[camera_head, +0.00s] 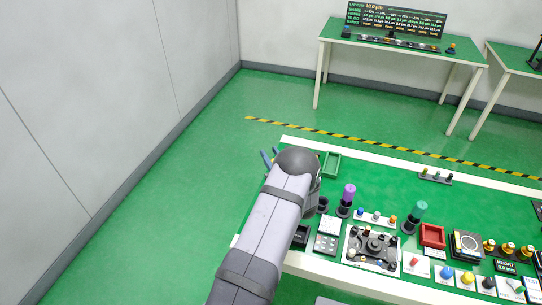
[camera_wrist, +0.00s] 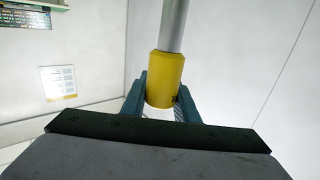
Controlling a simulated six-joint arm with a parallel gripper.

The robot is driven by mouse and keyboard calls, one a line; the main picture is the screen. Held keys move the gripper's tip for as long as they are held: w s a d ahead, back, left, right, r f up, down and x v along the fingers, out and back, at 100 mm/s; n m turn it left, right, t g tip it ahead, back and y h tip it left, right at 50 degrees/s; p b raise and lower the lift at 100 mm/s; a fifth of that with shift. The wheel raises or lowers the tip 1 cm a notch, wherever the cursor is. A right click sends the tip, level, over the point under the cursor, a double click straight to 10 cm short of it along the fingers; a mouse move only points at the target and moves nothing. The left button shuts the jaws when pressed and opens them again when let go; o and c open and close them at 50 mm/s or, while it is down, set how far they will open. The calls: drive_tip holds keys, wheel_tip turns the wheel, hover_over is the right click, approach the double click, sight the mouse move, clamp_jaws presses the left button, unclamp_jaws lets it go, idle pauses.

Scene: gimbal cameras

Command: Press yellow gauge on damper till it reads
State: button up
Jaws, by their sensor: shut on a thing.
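In the wrist view, a yellow cylindrical body (camera_wrist: 164,78) with a grey metal rod (camera_wrist: 173,25) rising from its top sits between the two teal fingers of my gripper (camera_wrist: 161,102). The fingers are shut on its lower part, and it leans slightly to the right. This looks like the yellow gauge. In the head view, my gripper (camera_head: 267,160) is mostly hidden behind my arm at the left end of the green table (camera_head: 400,195), with only blue fingertips showing. The gauge is hidden there. I cannot make out which item is the damper, and no gauge reading is visible.
The table holds a black-and-silver camera rig (camera_head: 373,248), a purple-topped post (camera_head: 347,197), a teal-topped post (camera_head: 418,212), a red tray (camera_head: 432,235), a green tray (camera_head: 331,164) and several coloured knobs. A monitor (camera_head: 396,20) stands on a far table. Floor left of the table is clear.

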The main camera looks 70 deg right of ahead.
wheel_tip(320, 180, down, 6)
drive_tip(key=b, duration=0.5)
drive_tip(key=shift+f+b, duration=0.25)
drive_tip(key=shift+b, duration=0.6)
idle(2.0)
drive_tip(key=shift+f, duration=0.3)
idle(0.6)
wheel_tip(320, 180, up, 6)
drive_tip(key=p, duration=0.3)
drive_tip(key=shift+r+p, duration=0.15)
drive_tip(key=shift+p, duration=0.2)
idle(0.4)
